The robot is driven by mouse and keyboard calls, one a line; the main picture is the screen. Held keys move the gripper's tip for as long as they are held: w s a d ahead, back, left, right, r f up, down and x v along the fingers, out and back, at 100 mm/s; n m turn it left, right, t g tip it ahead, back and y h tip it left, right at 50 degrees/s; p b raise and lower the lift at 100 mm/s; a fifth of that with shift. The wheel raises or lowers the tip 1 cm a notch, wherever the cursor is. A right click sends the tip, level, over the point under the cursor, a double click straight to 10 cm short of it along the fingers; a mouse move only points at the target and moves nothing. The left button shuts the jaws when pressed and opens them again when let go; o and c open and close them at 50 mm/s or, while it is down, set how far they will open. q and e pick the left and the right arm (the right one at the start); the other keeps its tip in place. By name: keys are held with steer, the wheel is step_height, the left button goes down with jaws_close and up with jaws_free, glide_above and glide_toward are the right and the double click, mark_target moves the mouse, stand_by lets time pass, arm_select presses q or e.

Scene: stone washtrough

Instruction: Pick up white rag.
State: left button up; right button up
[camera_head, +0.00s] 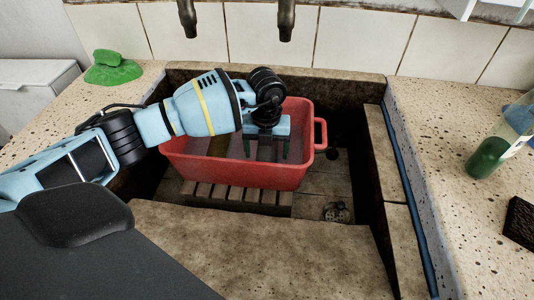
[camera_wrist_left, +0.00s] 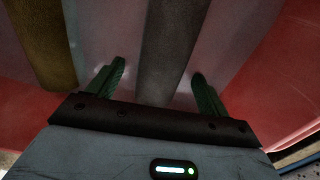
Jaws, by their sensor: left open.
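A red tub (camera_head: 230,174) stands in the stone trough. My left gripper (camera_head: 267,152) reaches down into it, fingers pointing down. In the left wrist view the gripper (camera_wrist_left: 159,70) is open, with its two green fingers apart. A long grey strip (camera_wrist_left: 170,45) runs between the fingers; it may be the white rag in shadow, but I cannot tell for sure, nor whether the fingers touch it. An olive-brown strip (camera_wrist_left: 45,45) lies to the left of the fingers. My arm hides part of the tub's inside in the head view. My right gripper is not in view.
The tub's red walls are close around the gripper. A slatted wooden rack (camera_head: 235,194) shows at the tub's front. Two taps (camera_head: 286,18) hang above. A green sponge-like thing (camera_head: 112,70) lies on the left ledge; a green bottle (camera_head: 488,157) is on the right ledge.

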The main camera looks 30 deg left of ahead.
arm_select(q)
step_height(320, 180, down, 3)
steer(key=shift+r, duration=0.15)
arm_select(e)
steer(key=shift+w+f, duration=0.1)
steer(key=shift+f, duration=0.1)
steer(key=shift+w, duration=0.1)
arm_select(q)
steer(key=shift+c, duration=1.4)
steer(key=shift+r, duration=0.1)
steer(key=c, duration=0.9)
steer(key=shift+o, duration=0.2)
